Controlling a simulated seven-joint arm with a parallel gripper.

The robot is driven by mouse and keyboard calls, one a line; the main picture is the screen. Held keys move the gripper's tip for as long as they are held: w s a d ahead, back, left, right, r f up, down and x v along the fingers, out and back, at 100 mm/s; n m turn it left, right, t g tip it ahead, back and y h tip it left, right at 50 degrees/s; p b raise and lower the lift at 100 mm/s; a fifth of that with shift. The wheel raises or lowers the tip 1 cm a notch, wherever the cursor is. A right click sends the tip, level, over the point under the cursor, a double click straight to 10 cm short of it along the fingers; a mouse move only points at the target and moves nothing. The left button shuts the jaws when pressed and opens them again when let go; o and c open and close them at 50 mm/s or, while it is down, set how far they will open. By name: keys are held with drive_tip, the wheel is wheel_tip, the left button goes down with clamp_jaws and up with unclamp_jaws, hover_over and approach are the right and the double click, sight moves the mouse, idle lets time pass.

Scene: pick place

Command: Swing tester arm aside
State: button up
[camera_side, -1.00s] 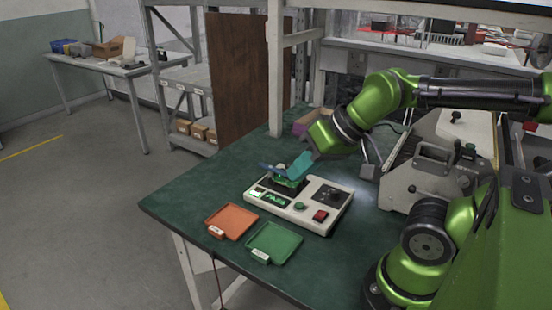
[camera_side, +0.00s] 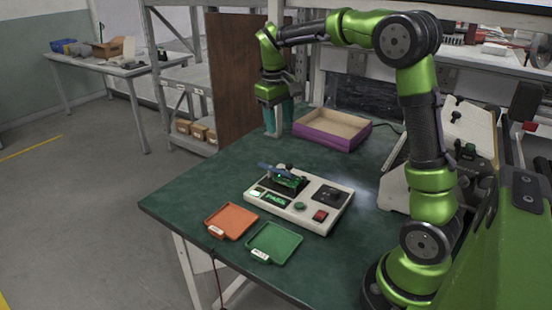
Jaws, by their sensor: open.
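The tester (camera_side: 268,212) is a white box on the green table, with a lit green display that seems to read PASS, a green button and a red button (camera_side: 320,216). A green board (camera_side: 290,181) sits on its black left part. A blue-grey arm (camera_side: 268,166) with a dark knob lies over or beside the board; its exact position is too small to tell. My gripper (camera_side: 279,121) is open and points down, with teal fingers, behind the tester near the table's far left edge. It is well apart from the tester and seems empty.
An orange tray (camera_side: 232,223) and a green tray (camera_side: 275,243) lie in front of the tester. A purple-sided open box (camera_side: 343,140) stands right of my gripper. A white post rises near my gripper. The table left of the tester is clear.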

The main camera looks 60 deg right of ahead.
drive_tip(key=r, duration=0.1)
approach(289, 164)
drive_tip(key=shift+n, duration=0.4)
drive_tip(key=f, duration=0.3)
drive_tip(key=d+f, duration=0.1)
drive_tip(key=f, duration=0.4)
drive_tip(key=shift+w+d+f, duration=0.1)
drive_tip(key=shift+d+f, duration=0.2)
drive_tip(key=shift+f, duration=0.1)
clamp_jaws()
